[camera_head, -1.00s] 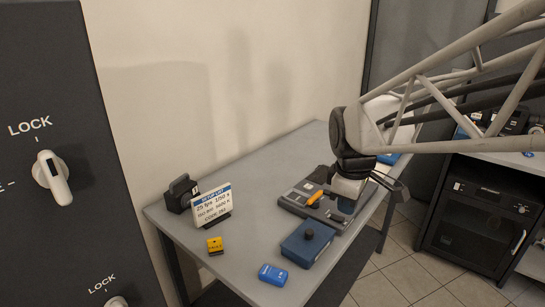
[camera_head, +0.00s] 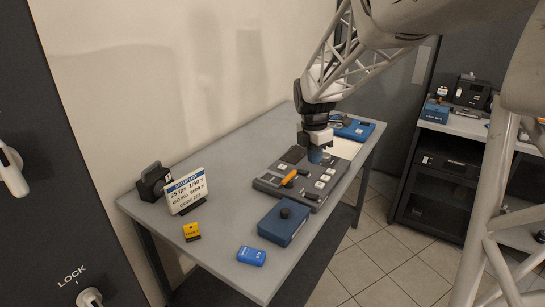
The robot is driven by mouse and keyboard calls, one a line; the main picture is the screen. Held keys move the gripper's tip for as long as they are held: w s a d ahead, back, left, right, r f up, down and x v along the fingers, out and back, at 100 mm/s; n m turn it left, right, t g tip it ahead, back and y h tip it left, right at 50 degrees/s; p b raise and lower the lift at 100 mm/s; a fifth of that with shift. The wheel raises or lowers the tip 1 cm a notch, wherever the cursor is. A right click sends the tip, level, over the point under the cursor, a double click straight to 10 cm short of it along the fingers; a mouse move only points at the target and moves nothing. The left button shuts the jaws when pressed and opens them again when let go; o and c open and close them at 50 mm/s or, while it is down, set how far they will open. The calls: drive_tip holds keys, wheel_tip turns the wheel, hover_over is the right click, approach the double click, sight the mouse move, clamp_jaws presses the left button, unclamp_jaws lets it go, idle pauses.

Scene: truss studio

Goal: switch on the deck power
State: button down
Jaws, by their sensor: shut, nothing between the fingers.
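A dark grey control deck (camera_head: 270,180) lies on the grey table, with light square buttons on top and an orange lever (camera_head: 289,178). I cannot tell which control is the power switch. A blue box (camera_head: 280,228) with a black knob (camera_head: 285,212) on top sits at the deck's near side. My gripper (camera_head: 316,158) points down over the far part of the deck, shut and empty. It covers some of the deck's far side, and I cannot tell whether its tips touch it.
On the table (camera_head: 215,237) stand a setup card (camera_head: 187,191), a black device (camera_head: 153,182), a yellow block (camera_head: 191,231) and a small blue item (camera_head: 251,256). A blue case (camera_head: 355,129) lies at the back. A dark panel with LOCK knobs (camera_head: 12,170) stands left; a rack stands right.

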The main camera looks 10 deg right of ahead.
sight(313, 195)
drive_tip(key=w+d+f+n, duration=0.3)
drive_tip(key=w+f+n, duration=0.1)
drive_tip(key=w, duration=0.3)
drive_tip(key=shift+w+f+n+g, duration=0.25)
drive_tip(key=shift+w+n+g, duration=0.05)
drive_tip(key=shift+n, duration=0.4)
drive_tip(key=shift+d, duration=0.1)
drive_tip(key=f, duration=0.4)
drive_tip(key=s+f, duration=0.1)
drive_tip(key=f, duration=0.4)
drive_tip(key=d+f, duration=0.1)
drive_tip(key=f, duration=0.4)
drive_tip(key=shift+s+d, duration=0.1)
drive_tip(key=shift+s, duration=0.05)
drive_tip(key=shift+f, duration=0.1)
drive_tip(key=shift+w+a+r, duration=0.25)
drive_tip(key=shift+w+a, duration=0.25)
drive_tip(key=shift+r, duration=0.2)
idle(0.5)
wheel_tip(313, 195, up, 14)
drive_tip(key=s+d, duration=0.1)
drive_tip(key=shift+f, duration=0.2)
idle(0.4)
